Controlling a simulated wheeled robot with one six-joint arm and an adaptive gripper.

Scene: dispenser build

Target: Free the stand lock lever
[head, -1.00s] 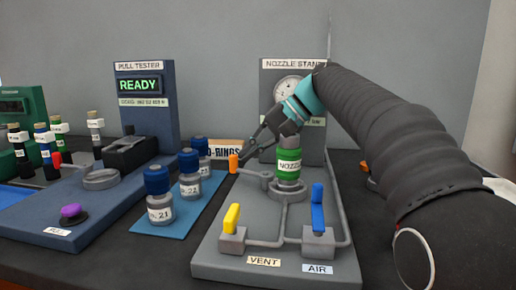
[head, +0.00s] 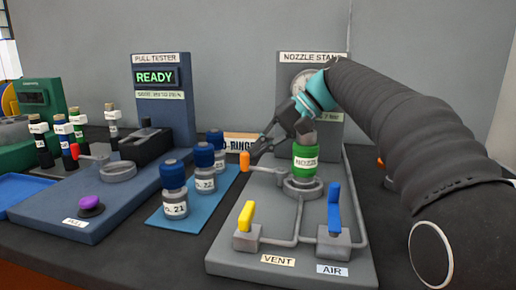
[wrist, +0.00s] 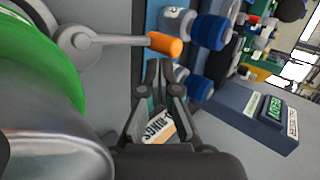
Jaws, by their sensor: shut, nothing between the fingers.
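The nozzle stand (head: 225,258) is a grey base with a green NOZZLE bottle (head: 305,159) upright in its round holder. Its lock lever is a grey arm with an orange tip (head: 245,162), pointing left from the holder. The orange tip also shows in the wrist view (wrist: 166,44). My gripper (head: 254,151) is shut and empty, just above and behind the orange tip in the head view. In the wrist view its fingertips (wrist: 160,70) are close to the orange tip; I cannot tell whether they touch it.
A yellow VENT lever (head: 246,217) and a blue AIR lever (head: 334,208) stand upright at the stand's front. Several blue-capped bottles stand on a blue mat (head: 165,226) to the left. An O-RINGS box (head: 240,141) is behind my gripper. The pull tester (head: 70,205) reads READY.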

